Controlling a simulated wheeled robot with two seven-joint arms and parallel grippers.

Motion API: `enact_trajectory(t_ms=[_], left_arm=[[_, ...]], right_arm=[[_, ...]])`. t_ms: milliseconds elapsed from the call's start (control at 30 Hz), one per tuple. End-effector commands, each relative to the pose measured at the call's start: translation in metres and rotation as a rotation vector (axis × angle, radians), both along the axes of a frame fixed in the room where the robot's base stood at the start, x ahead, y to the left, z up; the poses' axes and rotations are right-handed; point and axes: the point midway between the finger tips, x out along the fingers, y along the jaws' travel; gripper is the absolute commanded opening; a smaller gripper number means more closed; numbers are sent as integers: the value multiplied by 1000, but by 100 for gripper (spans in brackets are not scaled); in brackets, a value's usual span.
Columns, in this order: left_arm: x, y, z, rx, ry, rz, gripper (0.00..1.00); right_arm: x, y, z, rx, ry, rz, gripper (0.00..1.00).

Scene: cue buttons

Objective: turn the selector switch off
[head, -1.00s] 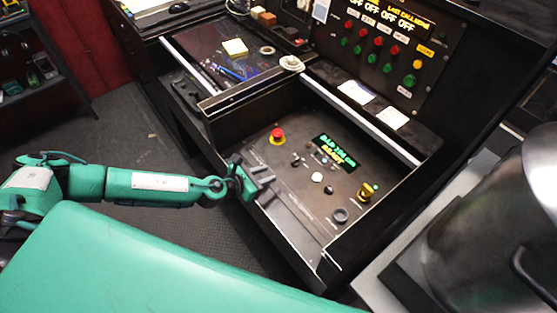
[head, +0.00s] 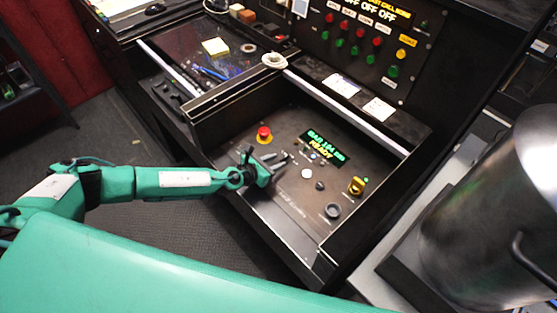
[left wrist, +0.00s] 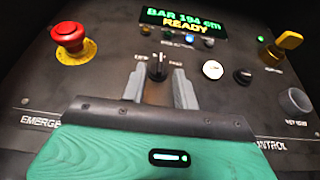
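A small black selector switch (left wrist: 157,66) with a pointer mark and a label on each side stands on the dark sloped control panel (left wrist: 105,85). My left gripper (left wrist: 160,82) is open, its two grey fingers on either side of the line to the switch. The fingertips are close to the knob; I cannot tell whether they touch it. In the head view my left gripper (head: 275,160) hangs low over the panel, partly hiding the switch. My right gripper is not in view.
A red emergency button (left wrist: 70,36) on a yellow base stands left of the switch. Right of it are a white button (left wrist: 212,69), a black button (left wrist: 243,75), a yellow knob (left wrist: 284,46) and a grey ring (left wrist: 295,101). A lit display (left wrist: 183,22) reads READY.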

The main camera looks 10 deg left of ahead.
Motion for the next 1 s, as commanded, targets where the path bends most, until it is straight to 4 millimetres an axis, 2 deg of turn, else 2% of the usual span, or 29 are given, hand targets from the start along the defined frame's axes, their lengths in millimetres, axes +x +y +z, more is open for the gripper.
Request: enact_trajectory(t_ms=[200,500,533,667,700,1000], left_arm=[[14,-9,-7,1,-2,1,30],[16,-10,-8,1,-1,1,30],[16,-10,-8,1,-1,1,28],[16,-10,-8,1,-1,1,2],[16,-10,-8,1,-1,1,0],[15,-11,-6,-1,0,17,0]], right_arm=[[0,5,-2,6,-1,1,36],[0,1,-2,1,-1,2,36],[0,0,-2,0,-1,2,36],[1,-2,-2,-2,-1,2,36],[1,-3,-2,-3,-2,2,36],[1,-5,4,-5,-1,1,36]])
